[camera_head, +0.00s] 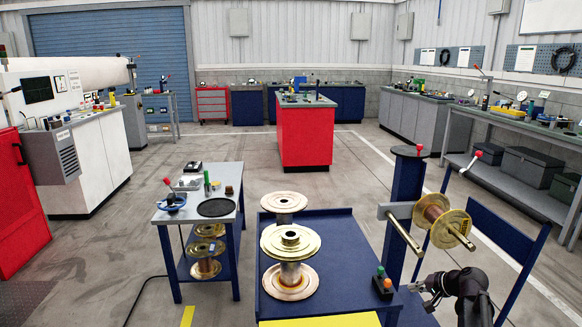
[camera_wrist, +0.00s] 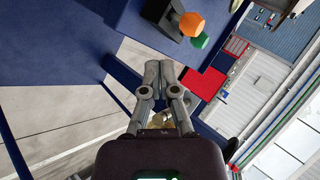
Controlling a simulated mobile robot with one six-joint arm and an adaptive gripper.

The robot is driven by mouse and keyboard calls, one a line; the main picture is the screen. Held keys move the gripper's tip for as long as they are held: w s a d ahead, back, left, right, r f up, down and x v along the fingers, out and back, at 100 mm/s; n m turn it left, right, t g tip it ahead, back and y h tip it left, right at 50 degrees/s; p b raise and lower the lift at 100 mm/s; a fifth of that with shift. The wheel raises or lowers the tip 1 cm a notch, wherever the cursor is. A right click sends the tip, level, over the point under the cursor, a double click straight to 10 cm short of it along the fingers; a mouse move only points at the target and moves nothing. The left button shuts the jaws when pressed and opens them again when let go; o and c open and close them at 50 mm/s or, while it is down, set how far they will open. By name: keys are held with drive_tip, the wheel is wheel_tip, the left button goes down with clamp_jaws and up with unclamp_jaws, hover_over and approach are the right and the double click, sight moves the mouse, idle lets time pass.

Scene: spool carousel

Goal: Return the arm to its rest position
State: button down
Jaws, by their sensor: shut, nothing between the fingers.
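My gripper (camera_head: 413,287) is low at the right of the head view, beside the right edge of the blue cart (camera_head: 345,265). In the wrist view my gripper (camera_wrist: 158,68) has its fingers together with nothing between them. A copper-coloured spool (camera_head: 437,221) with gold flanges sits on a horizontal bar of the blue post (camera_head: 398,205), above my gripper. Large gold-flanged spools (camera_head: 290,240) stand on the blue cart. My arm is folded at the lower right, and its lower part is cut off by the picture edge.
A black button box (camera_head: 382,288) with green and orange buttons is on the cart's right edge, close to my gripper; it also shows in the wrist view (camera_wrist: 170,22). A small table (camera_head: 168,217) with tools stands left. A red cabinet (camera_head: 305,138) stands behind, with open floor around.

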drive_tip(key=s+a+f+n+g, duration=0.1)
drive_tip(key=s+a, duration=0.1)
drive_tip(key=a, duration=0.2)
drive_tip(key=s+a+f+n+g+h, duration=0.1)
drive_tip(key=s+a+f+g, duration=0.1)
drive_tip(key=a, duration=0.3)
drive_tip(key=s+a+f+n+g+h, duration=0.1)
drive_tip(key=s+a+f+n+g, duration=0.1)
drive_tip(key=a, duration=0.3)
drive_tip(key=shift+s, duration=0.4)
drive_tip(key=s+a+f+n+g+h, duration=0.2)
drive_tip(key=s+a+n+g+h, duration=0.15)
drive_tip(key=s+a, duration=0.4)
wheel_tip(320, 180, down, 10)
drive_tip(key=s+b, duration=0.2)
drive_tip(key=b, duration=0.8)
wheel_tip(320, 180, up, 31)
drive_tip(key=p, duration=3.1)
drive_tip(key=shift+w+h, duration=0.25)
drive_tip(key=shift+h, duration=0.2)
drive_tip(key=shift+d+t, duration=0.15)
drive_tip(key=shift+t, duration=0.1)
